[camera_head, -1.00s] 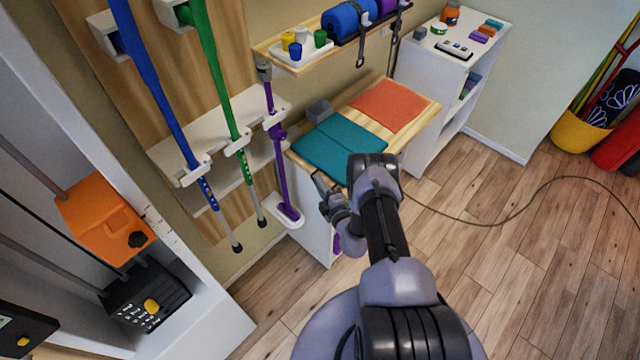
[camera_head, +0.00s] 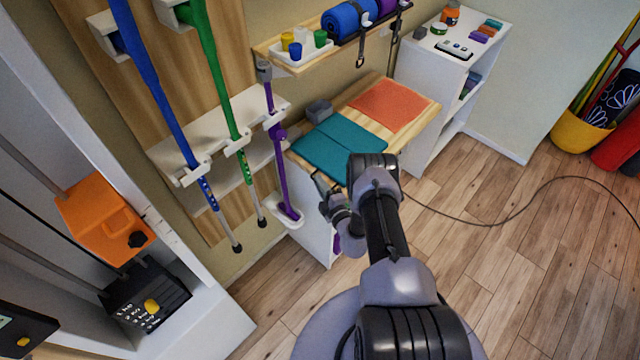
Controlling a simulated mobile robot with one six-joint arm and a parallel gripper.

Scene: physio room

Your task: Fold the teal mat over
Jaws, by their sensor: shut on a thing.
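The teal mat (camera_head: 335,143) lies flat on the light wooden top of a low white cabinet, with a crease line across it. My gripper (camera_head: 318,180) is at the mat's near left edge, at the front edge of the cabinet top. It is shut on the mat's near edge, though the fingertips are small and partly hidden by my wrist. My arm covers the mat's near right corner.
An orange mat (camera_head: 388,106) lies behind the teal one on the same wooden top (camera_head: 424,107). A small grey block (camera_head: 318,111) stands at the mat's back left.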

